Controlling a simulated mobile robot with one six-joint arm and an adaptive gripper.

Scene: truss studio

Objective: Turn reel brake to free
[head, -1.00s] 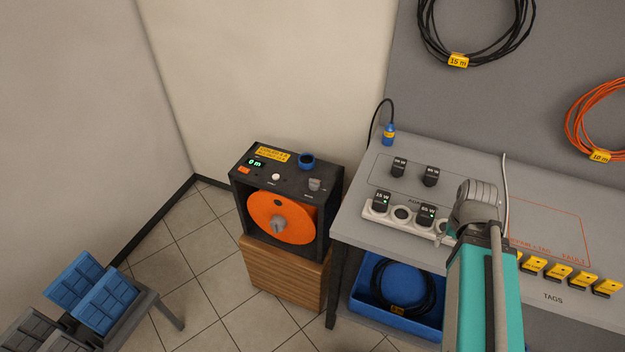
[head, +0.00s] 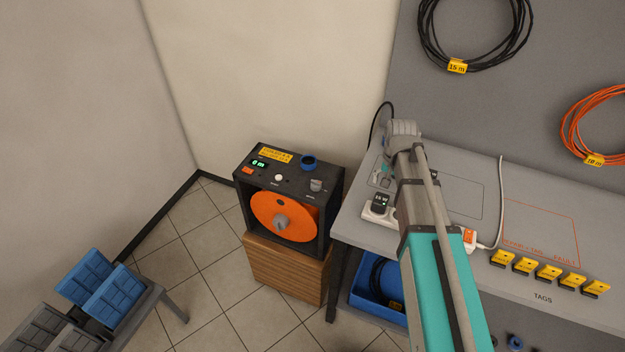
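The cable reel unit (head: 242,188) is a dark box with an orange reel disc (head: 262,216) in front and a grey hub in its middle. On its top panel, a grey knob (head: 316,186) at the right front looks like the brake; its label is too small to read. My gripper (head: 381,180) is to the right of the reel unit, over the left part of the grey bench, apart from the knob. Only small parts of its fingers show beside my wrist, so its opening cannot be told.
The reel unit's top also has a white button (head: 278,178), a blue socket (head: 308,162) and a green display reading "0 m" (head: 258,162). It stands on a wooden crate (head: 285,268). The bench (head: 465,165) holds a power strip, chargers and yellow tags (head: 548,272).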

